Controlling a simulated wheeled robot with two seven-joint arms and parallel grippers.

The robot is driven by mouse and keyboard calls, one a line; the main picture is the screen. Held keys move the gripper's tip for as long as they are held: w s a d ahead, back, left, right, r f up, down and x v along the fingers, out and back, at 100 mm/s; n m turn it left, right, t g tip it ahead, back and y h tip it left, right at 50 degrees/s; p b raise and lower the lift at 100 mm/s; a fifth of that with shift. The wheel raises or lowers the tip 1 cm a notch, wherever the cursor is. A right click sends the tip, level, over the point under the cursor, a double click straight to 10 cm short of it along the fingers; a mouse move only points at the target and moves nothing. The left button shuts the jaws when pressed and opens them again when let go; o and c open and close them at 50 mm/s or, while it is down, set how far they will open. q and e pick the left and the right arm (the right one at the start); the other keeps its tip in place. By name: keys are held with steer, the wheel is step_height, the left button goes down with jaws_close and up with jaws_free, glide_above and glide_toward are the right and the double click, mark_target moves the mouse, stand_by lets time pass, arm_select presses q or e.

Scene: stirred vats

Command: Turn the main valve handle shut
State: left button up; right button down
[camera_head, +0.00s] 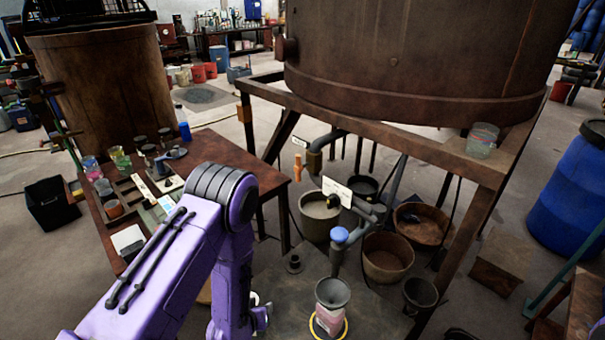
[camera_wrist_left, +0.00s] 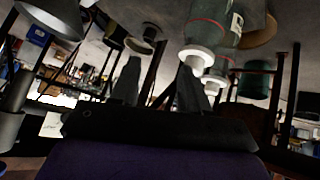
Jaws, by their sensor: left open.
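Under the big rusty vat, a pipe carries a round blue valve handle (camera_head: 340,234), above a grey funnel. A second pipe further back has an orange handle (camera_head: 297,168) hanging near a small white tag. A white label card (camera_head: 337,191) stands between them; its writing is too small to read, so I cannot tell which handle is the main one. My left gripper (camera_wrist_left: 157,78) shows two dark fingers apart with nothing between them. In the head view it is mostly hidden by my purple arm, low and left of the blue handle. My right gripper is out of view.
A funnel (camera_head: 332,292) sits on a pink-labelled vessel below the blue handle. Several buckets (camera_head: 387,257) stand around the pipes. The vat's frame beam (camera_head: 450,160) crosses above, with a glass jar (camera_head: 482,140) on it. A cluttered wooden table (camera_head: 215,148) is at left.

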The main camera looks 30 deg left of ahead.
arm_select(q)
steer(key=w+a+r+m+t+b, duration=0.1)
steer(key=w+t, duration=0.1)
steer(key=w, duration=0.4)
steer(key=w+a+r+t+b, duration=0.1)
steer(key=w+r+t+b, duration=0.1)
steer(key=w, duration=0.4)
steer(key=m+t+h+b, duration=0.4)
steer(key=m+t+b, duration=0.1)
steer(key=m+b, duration=0.1)
glide_toward(297, 168)
steer(key=w, duration=0.4)
steer(key=w+p, duration=0.1)
steer(key=w, duration=0.2)
steer(key=w+d+p, duration=0.1)
steer(key=w, duration=0.2)
steer(key=shift+d, duration=0.1)
steer(key=shift+w+d, duration=0.1)
steer(key=shift+w, duration=0.35)
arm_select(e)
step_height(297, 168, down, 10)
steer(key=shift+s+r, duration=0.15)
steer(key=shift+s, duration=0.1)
arm_select(q)
steer(key=shift+f, duration=0.1)
jaws_close()
